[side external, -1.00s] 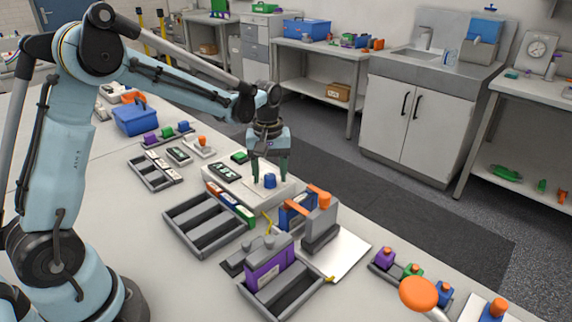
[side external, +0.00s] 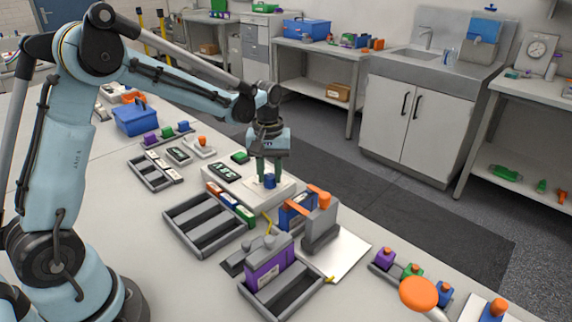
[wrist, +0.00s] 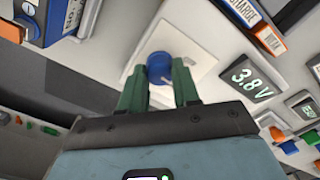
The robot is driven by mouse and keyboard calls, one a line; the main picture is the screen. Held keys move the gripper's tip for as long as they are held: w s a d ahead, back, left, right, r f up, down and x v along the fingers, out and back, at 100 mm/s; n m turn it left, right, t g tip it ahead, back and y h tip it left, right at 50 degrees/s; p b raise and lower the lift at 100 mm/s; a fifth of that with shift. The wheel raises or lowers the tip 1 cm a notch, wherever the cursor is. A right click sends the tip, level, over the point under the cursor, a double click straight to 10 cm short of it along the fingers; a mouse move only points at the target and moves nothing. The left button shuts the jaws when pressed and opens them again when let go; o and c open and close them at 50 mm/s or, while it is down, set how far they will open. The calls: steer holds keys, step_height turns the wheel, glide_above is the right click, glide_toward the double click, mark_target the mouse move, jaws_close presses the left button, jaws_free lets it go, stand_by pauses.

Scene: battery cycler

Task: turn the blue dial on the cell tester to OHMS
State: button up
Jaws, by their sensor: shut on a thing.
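The blue dial (side external: 270,181) sits on the white top of the cell tester (side external: 287,191). In the wrist view the dial (wrist: 160,68) shows as a round blue knob on a pale square plate (wrist: 185,45). My gripper (side external: 268,174) is over the tester, pointing down, with its green fingers shut on the dial from both sides. In the wrist view the gripper's fingers (wrist: 159,84) flank the dial. The tester's display (wrist: 247,77) reads 3.8 V. I cannot make out any dial markings or the pointer.
A grey compartment tray (side external: 207,225) lies in front of the tester. A blue toolbox (side external: 136,119) is at the back left.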

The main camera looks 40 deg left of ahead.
mark_target(270, 176)
steer(key=m, duration=0.6)
steer(key=shift+m, duration=0.3)
stand_by(0.4)
steer(key=o, duration=1.1)
steer(key=shift+c, duration=0.2)
step_height(270, 176, up, 12)
